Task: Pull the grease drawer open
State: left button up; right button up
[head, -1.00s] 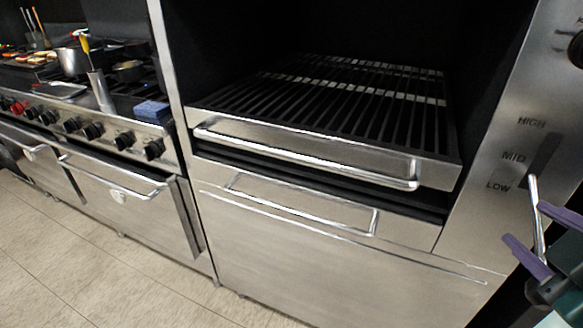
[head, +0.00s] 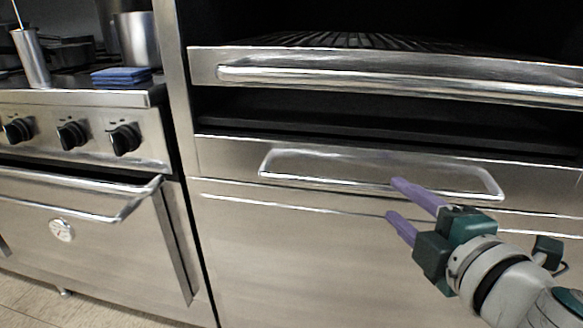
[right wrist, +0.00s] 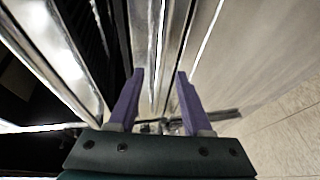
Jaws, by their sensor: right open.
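The grease drawer (head: 230,158) is the low steel front under the broiler rack, and it looks shut, flush with the panel below. Its long bar handle (head: 330,182) runs across the front. My right gripper (head: 391,200) has purple fingers and is open. Its fingertips are at the lower bar of the handle, one above and one below it in the picture. In the right wrist view the open fingers (right wrist: 160,75) point along the steel front, with a bright bar between them. Whether they touch the handle I cannot tell. My left gripper is not in view.
Above is the broiler rack's front with a thicker bar handle (head: 400,80), and a dark gap below it. At the left stands a range with black knobs (head: 72,134), an oven door handle (head: 80,200) and a folded blue cloth (head: 121,75). Tiled floor shows at lower left.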

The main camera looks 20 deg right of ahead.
aim_at(381, 189)
jog(key=b+x, duration=0.1)
jog(key=x, duration=0.6)
jog(key=shift+a, duration=0.1)
grip_shut()
dwell(1.2)
